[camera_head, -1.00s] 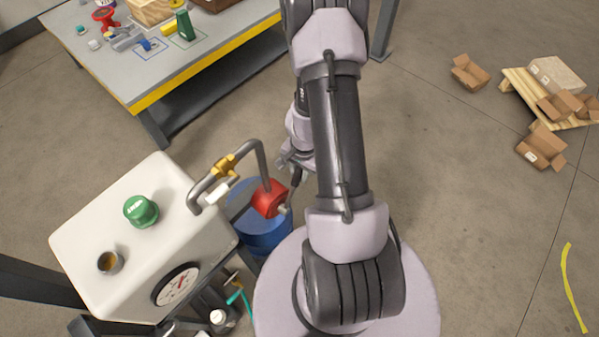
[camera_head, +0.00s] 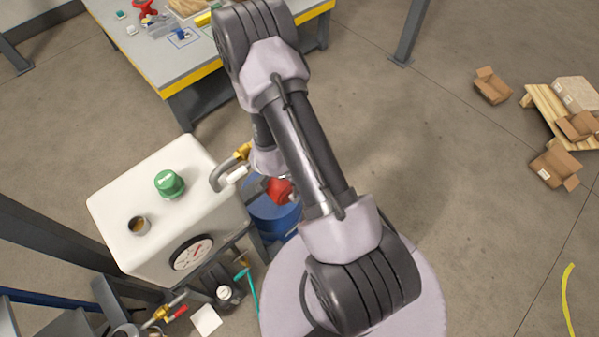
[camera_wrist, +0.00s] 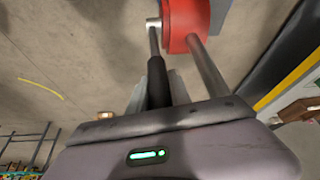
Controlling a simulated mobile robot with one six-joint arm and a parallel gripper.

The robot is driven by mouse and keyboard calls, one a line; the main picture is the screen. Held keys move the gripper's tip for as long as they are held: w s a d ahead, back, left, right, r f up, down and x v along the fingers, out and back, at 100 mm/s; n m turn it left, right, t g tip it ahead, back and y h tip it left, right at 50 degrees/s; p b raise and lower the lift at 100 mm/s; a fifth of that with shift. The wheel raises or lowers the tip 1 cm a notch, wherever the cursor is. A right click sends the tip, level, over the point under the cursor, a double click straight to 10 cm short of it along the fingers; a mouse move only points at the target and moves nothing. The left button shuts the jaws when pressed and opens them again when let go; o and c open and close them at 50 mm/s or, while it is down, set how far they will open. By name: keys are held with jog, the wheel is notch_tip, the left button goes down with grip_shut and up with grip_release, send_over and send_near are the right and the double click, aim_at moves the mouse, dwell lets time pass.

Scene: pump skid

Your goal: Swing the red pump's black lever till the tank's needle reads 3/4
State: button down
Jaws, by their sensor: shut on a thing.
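The red pump (camera_head: 279,190) sits beside the white tank (camera_head: 203,207), partly hidden by my arm in the head view. In the wrist view the red pump (camera_wrist: 185,22) is at the top, with the black lever (camera_wrist: 157,80) running down from its silver shaft into my gripper (camera_wrist: 153,92). My gripper is shut on the lever's black grip. In the head view my gripper and the lever are hidden behind my arm. The tank's round gauge (camera_head: 191,252) faces the front, and its red needle points up and right. Its markings are too small to read.
A blue drum (camera_head: 265,222) stands under the pump. A grey pipe with a yellow valve (camera_head: 242,152) joins tank and pump. A workbench (camera_head: 190,73) is behind. Cartons (camera_head: 556,164) and a pallet lie at the right, with open floor between.

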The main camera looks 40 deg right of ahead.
jog(key=c, duration=1.2)
grip_release()
jog(key=shift+r, duration=0.25)
jog(key=p+v, duration=0.1)
jog(key=v, duration=0.2)
jog(key=shift+a, duration=0.2)
jog(key=s+a, duration=0.1)
jog(key=a, duration=0.2)
jog(key=s+a, duration=0.1)
jog(key=a, duration=0.3)
jog(key=s+a, duration=0.1)
jog(key=a, duration=0.3)
jog(key=shift+s+f, duration=0.1)
jog(key=shift+f, duration=0.15)
